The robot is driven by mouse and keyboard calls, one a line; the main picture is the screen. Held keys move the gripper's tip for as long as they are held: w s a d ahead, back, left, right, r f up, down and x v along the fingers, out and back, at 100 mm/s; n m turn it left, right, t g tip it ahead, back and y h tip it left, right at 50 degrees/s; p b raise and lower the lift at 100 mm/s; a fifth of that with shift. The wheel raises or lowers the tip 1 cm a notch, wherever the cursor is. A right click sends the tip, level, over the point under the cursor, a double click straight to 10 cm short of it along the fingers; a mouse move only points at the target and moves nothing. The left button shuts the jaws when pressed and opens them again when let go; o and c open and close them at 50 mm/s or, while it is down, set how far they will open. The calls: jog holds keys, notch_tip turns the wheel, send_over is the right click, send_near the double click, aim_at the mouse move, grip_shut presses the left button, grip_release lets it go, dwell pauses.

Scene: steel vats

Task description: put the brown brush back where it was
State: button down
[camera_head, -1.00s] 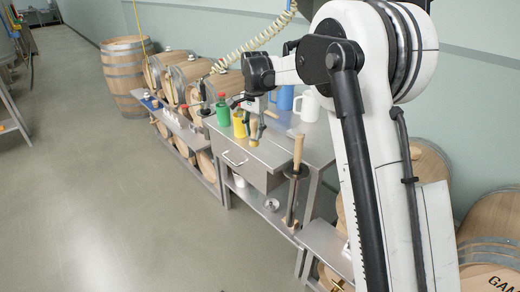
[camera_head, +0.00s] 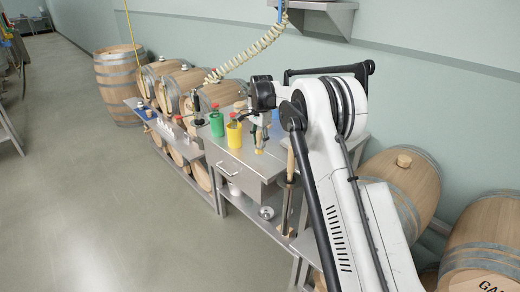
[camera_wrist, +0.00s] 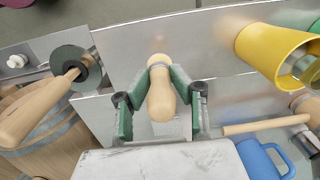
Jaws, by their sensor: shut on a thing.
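My gripper (camera_wrist: 160,108) is shut on a pale brown wooden piece with a rounded, bulb-like handle (camera_wrist: 161,100), which I take to be the brown brush. In the wrist view it sits between the two green finger pads. In the head view my gripper (camera_head: 259,136) is over the steel table, and a tan end (camera_head: 259,150) shows below it, right of the yellow cup. I cannot tell whether it touches the tabletop. Its bristles are not clearly visible.
A yellow cup (camera_head: 234,133) and green container (camera_head: 217,122) stand close left on the steel table (camera_head: 232,158). The wrist view shows a blue mug (camera_wrist: 262,160), a wooden stick (camera_wrist: 262,126) and a long wooden handle (camera_wrist: 40,110) through a dark disc. Barrels line the wall.

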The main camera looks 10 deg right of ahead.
aim_at(260, 150)
jog(key=shift+w+d+f, duration=0.15)
jog(key=shift+d+f, duration=0.05)
jog(key=shift+f, duration=0.1)
jog(key=shift+f+p, duration=0.3)
jog(key=shift+f, duration=1.55)
jog(key=shift+f, duration=0.2)
jog(key=c, duration=1.5)
grip_release()
jog(key=shift+r, duration=0.1)
